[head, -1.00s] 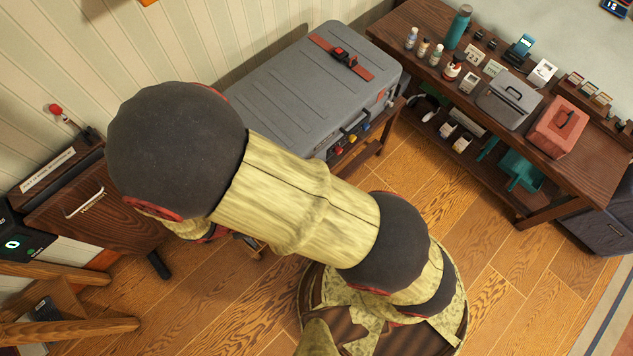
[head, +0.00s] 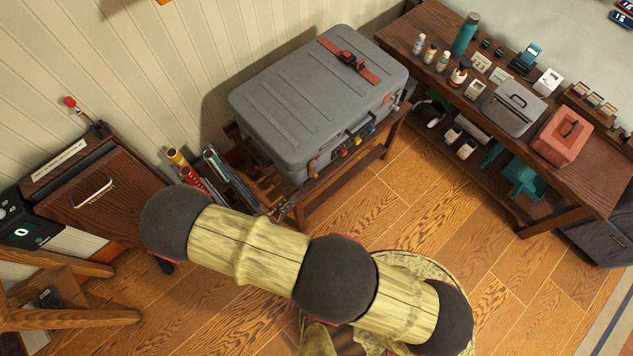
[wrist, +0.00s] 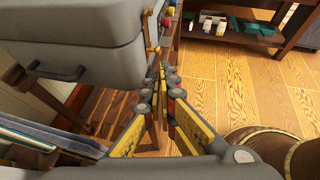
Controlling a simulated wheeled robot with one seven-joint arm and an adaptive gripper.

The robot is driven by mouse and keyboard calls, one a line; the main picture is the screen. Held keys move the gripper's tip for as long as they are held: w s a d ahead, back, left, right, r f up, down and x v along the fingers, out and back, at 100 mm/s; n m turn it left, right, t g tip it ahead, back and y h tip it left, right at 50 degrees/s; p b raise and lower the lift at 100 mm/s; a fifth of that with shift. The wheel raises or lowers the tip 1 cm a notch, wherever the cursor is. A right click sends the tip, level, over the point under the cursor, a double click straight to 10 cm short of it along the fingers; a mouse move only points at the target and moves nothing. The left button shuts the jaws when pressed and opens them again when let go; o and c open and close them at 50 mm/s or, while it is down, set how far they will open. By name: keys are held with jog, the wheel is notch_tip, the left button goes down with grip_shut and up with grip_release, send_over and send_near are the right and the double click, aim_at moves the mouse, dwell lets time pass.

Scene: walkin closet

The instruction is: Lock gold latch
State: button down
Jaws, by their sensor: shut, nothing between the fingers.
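The grey case (head: 318,100) lies closed on a low wooden stand, with a row of coloured latches along its front side. The gold latch (head: 314,167) is at the left end of that row, near the case's front corner. In the wrist view the gold latch (wrist: 150,32) hangs on the case side at upper centre; whether it is locked I cannot tell. My gripper (wrist: 167,74) is shut and empty, below the latch in the picture and apart from it. In the head view my arm mostly hides the gripper.
Red, yellow and blue knobs (head: 357,141) sit beside the gold latch. A dark handle (wrist: 55,72) is on the case's near end. Rolled items and folders (head: 215,175) stand left of the case. A workbench (head: 590,185) with bottles and boxes is at right. The floor between is clear.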

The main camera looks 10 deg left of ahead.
aim_at(317, 176)
dwell(0.3)
jog(key=b+x, duration=0.4)
jog(key=x, duration=0.9)
jog(key=shift+w+d, duration=0.15)
jog(key=shift+w, duration=0.1)
jog(key=shift+w+d+f, duration=0.1)
jog(key=shift+w, duration=0.05)
jog(key=shift+w+d, duration=0.1)
